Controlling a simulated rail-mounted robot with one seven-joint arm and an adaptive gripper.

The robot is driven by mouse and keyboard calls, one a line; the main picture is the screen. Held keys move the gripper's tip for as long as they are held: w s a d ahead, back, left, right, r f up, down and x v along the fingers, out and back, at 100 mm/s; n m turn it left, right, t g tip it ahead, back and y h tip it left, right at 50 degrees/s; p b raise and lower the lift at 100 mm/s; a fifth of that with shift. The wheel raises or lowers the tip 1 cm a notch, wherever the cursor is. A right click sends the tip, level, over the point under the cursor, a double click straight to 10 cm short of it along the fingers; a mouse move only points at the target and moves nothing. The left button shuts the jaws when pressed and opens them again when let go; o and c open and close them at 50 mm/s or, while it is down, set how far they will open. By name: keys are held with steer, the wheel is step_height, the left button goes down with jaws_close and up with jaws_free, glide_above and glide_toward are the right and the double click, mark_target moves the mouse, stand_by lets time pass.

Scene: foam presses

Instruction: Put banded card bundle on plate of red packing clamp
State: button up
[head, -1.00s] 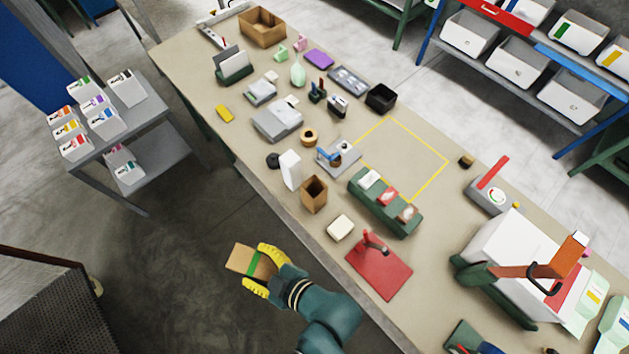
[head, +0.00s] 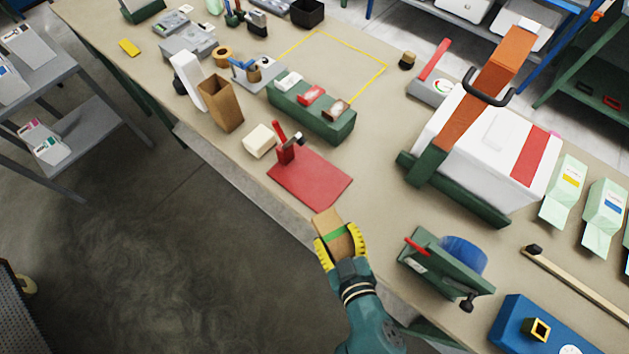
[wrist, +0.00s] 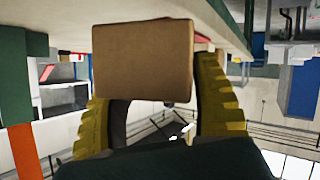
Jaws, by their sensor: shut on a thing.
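The banded card bundle (head: 331,230), brown with a green band, is held between the yellow fingers of my gripper (head: 340,245). In the wrist view the bundle (wrist: 143,60) fills the space between the two fingertips, and its band is hidden there. My gripper is at the table's front edge, just below and right of the red packing clamp (head: 310,182) in the head view. The clamp has a flat red plate with a red upright and lever at its upper left corner. The plate is bare. The bundle appears apart from the plate; its height over it is unclear.
A cream block (head: 259,140) sits beside the clamp's upright. A green tray (head: 325,122) of small packs lies behind. A green device with a blue roll (head: 447,265) stands right of my gripper. A large white press (head: 485,140) stands further back. Bare table surrounds the plate's right side.

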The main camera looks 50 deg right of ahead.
steer(key=w+d, duration=0.3)
steer(key=w, duration=0.2)
steer(key=w+d, duration=0.3)
steer(key=w, duration=0.1)
steer(key=w+d, duration=0.3)
steer(key=w, duration=0.2)
steer(key=shift+w+d+r, duration=0.2)
steer(key=shift+w+d, duration=0.1)
steer(key=shift+w, duration=0.05)
steer(key=shift+w+d+f, duration=0.1)
steer(key=shift+w+f, duration=0.05)
steer(key=shift+f, duration=0.15)
steer(key=shift+f+b, duration=0.35)
steer(key=shift+f, duration=1.3)
steer(key=o, duration=1.3)
steer(key=shift+c, duration=0.2)
